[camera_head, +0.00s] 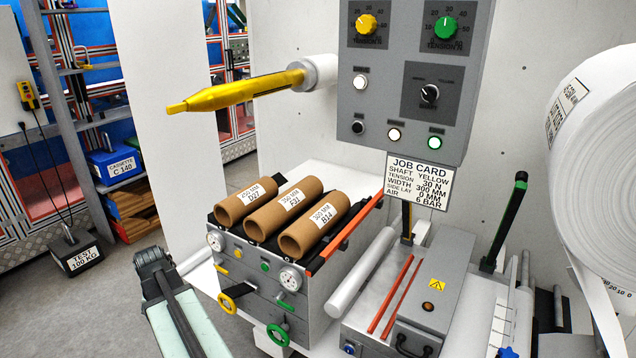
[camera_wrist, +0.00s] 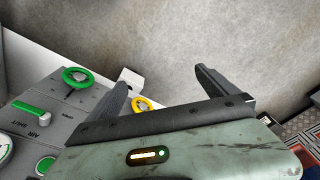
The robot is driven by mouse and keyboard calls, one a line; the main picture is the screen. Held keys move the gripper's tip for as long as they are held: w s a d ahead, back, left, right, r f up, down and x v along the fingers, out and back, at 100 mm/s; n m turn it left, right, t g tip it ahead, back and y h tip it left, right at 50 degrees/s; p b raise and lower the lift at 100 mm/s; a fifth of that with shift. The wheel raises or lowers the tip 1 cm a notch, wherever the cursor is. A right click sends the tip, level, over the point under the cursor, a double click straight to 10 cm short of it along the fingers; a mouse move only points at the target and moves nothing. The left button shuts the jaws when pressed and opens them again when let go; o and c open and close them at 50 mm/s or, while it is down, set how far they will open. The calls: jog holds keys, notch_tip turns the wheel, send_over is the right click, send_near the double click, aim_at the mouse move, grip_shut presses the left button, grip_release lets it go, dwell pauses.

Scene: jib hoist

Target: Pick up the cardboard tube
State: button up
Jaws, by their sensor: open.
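Three brown cardboard tubes lie side by side on top of a grey control box, open ends toward the front: the left tube (camera_head: 240,203), labelled D27, the middle tube (camera_head: 279,210), labelled E31, and the right tube (camera_head: 313,228), labelled 300 MM B14. In the wrist view my gripper (camera_wrist: 161,82) is open and empty, its two dark fingers apart over the grey floor. The box's green and yellow handwheels show beside the left finger. No tube shows in the wrist view. In the head view part of my arm is low, left of the box, apart from the tubes.
A yellow shaft (camera_head: 245,91) sticks out above the tubes. The job card (camera_head: 419,182) reads width 300 mm. The control box (camera_head: 318,300) carries a yellow handwheel (camera_head: 228,302) and green handwheel (camera_head: 278,334) in front. A test weight (camera_head: 76,251) stands on the floor at left.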

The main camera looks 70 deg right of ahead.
aim_at(309, 226)
jog(key=s+d+r+m+h+p, duration=0.1)
jog(key=s+d+r+m+p, duration=0.4)
jog(key=s+d+r+p, duration=0.6)
jog(key=s+d+r+m+p, duration=0.4)
jog(key=s+d+r+p, duration=0.45)
jog(key=d+r, duration=0.5)
jog(key=s+d+b, duration=0.1)
jog(key=s+d, duration=0.1)
jog(key=s, duration=0.1)
jog(key=s+d+f+g+h+b, duration=0.1)
jog(key=s+d, duration=0.1)
jog(key=s, duration=0.1)
jog(key=s+d+f+g+h, duration=0.1)
jog(key=s+d, duration=0.1)
jog(key=s, duration=0.1)
jog(key=shift+d+b, duration=0.35)
jog(key=shift+b, duration=0.05)
jog(key=shift+s+f, duration=0.1)
jog(key=shift+s, duration=0.05)
jog(key=b+x, duration=0.7)
jog(key=x, duration=0.1)
jog(key=shift+w, duration=0.35)
jog(key=shift+r, duration=0.2)
jog(key=c, duration=1.9)
